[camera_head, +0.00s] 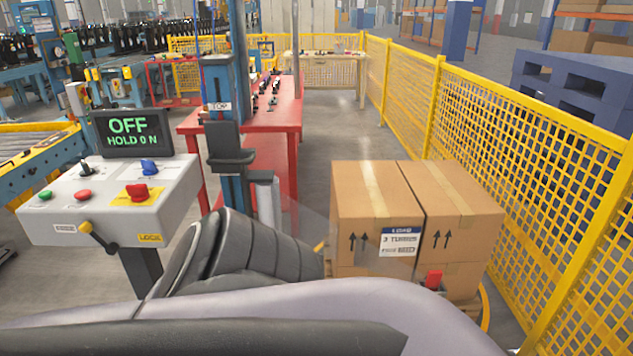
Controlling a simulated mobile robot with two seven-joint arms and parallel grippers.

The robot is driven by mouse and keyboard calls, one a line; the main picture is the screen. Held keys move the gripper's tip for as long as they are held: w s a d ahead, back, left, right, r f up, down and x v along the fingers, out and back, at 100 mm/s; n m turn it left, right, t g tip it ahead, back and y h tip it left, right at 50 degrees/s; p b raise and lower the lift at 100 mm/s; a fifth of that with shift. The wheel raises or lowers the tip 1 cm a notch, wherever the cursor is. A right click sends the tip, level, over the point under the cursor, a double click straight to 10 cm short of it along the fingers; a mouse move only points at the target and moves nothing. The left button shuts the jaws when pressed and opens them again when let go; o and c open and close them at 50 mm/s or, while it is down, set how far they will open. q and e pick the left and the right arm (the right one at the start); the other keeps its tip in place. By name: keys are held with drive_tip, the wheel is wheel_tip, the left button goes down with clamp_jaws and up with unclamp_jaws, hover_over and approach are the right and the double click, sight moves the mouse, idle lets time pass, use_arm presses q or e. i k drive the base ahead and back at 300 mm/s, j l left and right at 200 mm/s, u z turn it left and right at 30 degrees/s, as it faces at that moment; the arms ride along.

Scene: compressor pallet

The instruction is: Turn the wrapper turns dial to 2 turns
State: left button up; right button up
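A grey control box (110,215) stands on a dark post at the left. Its sloped top carries a black knob (87,166), a blue knob (149,166) and a red knob on a yellow plate (138,193). I cannot tell from the tiny markings which one is the wrapper turns dial or where it points. A display (131,133) above the box reads "OFF" and "HOLD 0 N" in green. My arm links fill the bottom of the view, just right of the box. Neither gripper shows.
Cartons (375,205) stand at centre right; their label (400,241) seems to read "3 TURNS". A blue mast (229,150) rises behind my arm. A red table (285,120) is beyond it. A yellow mesh fence (500,140) bounds the right. Grey floor is open between table and fence.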

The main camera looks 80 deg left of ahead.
sight(87, 171)
drive_tip(key=u, duration=3.7)
drive_tip(key=j+z, duration=0.15)
drive_tip(key=z, duration=0.2)
drive_tip(key=i+j+z, duration=0.1)
drive_tip(key=z, duration=0.25)
drive_tip(key=j+z, duration=0.65)
drive_tip(key=j, duration=0.35)
drive_tip(key=j+z, duration=0.1)
drive_tip(key=j, duration=0.7)
